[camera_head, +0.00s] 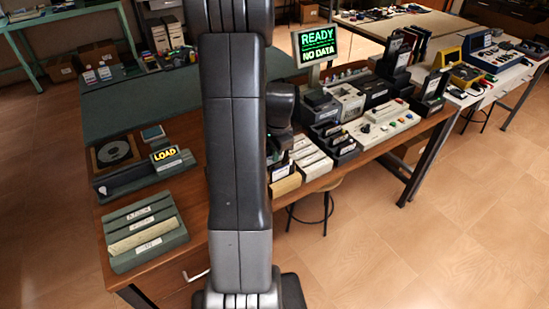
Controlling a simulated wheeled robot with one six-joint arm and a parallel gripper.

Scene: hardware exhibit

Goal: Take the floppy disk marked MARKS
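No label reading MARKS can be made out; the labels are too small to read at this size. A grey-green slotted rack (178,237) with several white-labelled slots and a cream item lies at the table's front left. Several boxes of pale labelled items (312,158) stand just right of my arm; I cannot tell whether any are floppy disks. A dark wrist part of my arm shows above them. My gripper's fingers are hidden behind my arm.
A unit with a lit LOAD sign (165,154) stands at left, near a disc plate (113,151). A screen (319,46) reads READY, NO DATA. A white button panel (382,124) is at right.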

